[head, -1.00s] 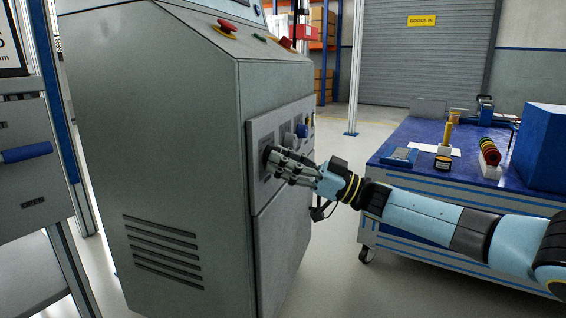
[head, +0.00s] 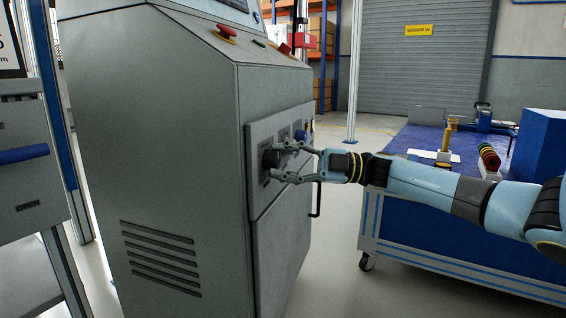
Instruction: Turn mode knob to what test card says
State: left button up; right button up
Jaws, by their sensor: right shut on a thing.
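A grey machine cabinet (head: 165,150) fills the left and middle of the head view. Its side has a control panel (head: 258,195) with a row of knobs. My right gripper (head: 277,161) reaches in from the right and is shut on the nearest dark knob (head: 268,159). One finger is above the knob and one below, and they partly hide it. The knob's markings and pointer cannot be read. My left gripper is not in view.
A blue-topped trolley (head: 400,217) stands right, beneath my right arm, carrying a blue box (head: 540,143) and a rack of coloured rings (head: 489,158). A red emergency button (head: 226,31) is on the cabinet top. A black handle (head: 317,200) projects below the panel.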

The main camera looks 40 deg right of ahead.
jog(key=shift+n+g+h, duration=0.4)
jog(key=shift+n, duration=0.9)
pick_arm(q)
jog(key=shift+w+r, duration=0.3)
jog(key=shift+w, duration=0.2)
pick_arm(e)
jog(key=shift+n, duration=0.3)
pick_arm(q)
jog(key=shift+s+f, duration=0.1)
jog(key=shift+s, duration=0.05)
pick_arm(e)
jog(key=o, duration=0.8)
jog(key=shift+c, duration=0.2)
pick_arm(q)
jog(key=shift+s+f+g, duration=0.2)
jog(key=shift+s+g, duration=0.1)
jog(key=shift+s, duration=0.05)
pick_arm(e)
jog(key=o, duration=0.4)
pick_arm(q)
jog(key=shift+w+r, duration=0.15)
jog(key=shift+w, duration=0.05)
pick_arm(e)
jog(key=v, duration=1.2)
